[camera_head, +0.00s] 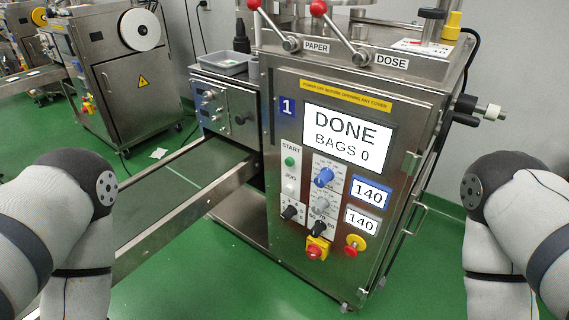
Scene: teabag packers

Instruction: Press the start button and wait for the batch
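The teabag packing machine (290,220) marked with a blue 1 stands ahead of me, its front panel facing me. The green start button (290,161) sits at the panel's upper left, under the label START. Nothing touches it. The display (347,138) reads DONE and BAGS 0. Two smaller displays (370,191) both read 140. Parts of my two arms show at the left and right edges. Both grippers are out of view.
Levers with red knobs (318,8) labelled PAPER and DOSE stand on top. A red knob on yellow (317,248) and a red mushroom button (353,246) sit low on the panel. An empty conveyor (190,190) runs left. Another machine (140,95) stands behind.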

